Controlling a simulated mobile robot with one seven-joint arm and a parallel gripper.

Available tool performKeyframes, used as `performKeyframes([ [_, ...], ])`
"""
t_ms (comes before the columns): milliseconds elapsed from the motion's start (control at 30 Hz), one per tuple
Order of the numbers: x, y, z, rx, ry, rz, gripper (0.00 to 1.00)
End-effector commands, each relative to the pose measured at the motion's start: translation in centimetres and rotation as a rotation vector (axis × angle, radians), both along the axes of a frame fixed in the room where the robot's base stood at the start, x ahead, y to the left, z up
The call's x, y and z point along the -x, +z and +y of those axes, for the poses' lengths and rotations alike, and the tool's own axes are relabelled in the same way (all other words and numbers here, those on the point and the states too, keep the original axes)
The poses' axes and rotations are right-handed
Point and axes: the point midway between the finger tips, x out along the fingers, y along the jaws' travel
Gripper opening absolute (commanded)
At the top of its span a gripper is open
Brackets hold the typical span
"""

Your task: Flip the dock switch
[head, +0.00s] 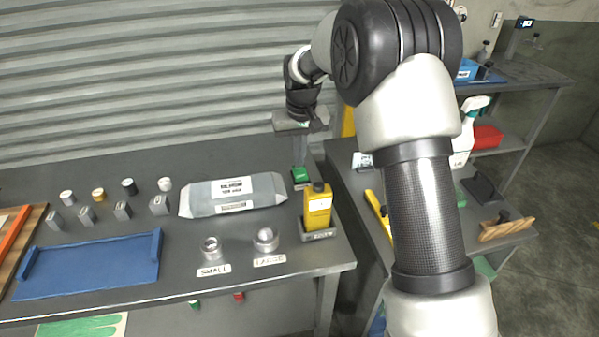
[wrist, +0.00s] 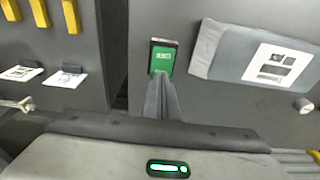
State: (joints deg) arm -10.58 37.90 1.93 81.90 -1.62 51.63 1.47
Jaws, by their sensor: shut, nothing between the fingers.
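The green switch (head: 300,174), apparently the dock switch, sits in a dark frame on the grey bench top, near its right end. In the wrist view, the green switch (wrist: 161,60) shows a white marking on its face. My gripper (head: 300,163) points down just above or at the switch, shut and empty. In the wrist view, the closed fingertips of my gripper (wrist: 160,78) overlap the near edge of the switch. I cannot tell whether they touch it. The tilt of the switch is not clear.
A grey labelled pouch (head: 232,194) lies left of the switch. A yellow bottle (head: 317,206) stands in a holder in front of it. A gap separates the right-hand bench (head: 345,160).

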Motion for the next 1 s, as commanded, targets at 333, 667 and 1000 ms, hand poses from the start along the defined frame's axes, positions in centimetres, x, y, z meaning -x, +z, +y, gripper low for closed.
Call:
performKeyframes([
  [333,0.0,-0.6,0.0,0.000,0.000,0.001,0.00],
  [667,0.0,-0.8,0.0,0.000,0.000,0.001,0.00],
  [1000,0.0,1.7,0.0,0.000,0.000,-0.001,0.00],
])
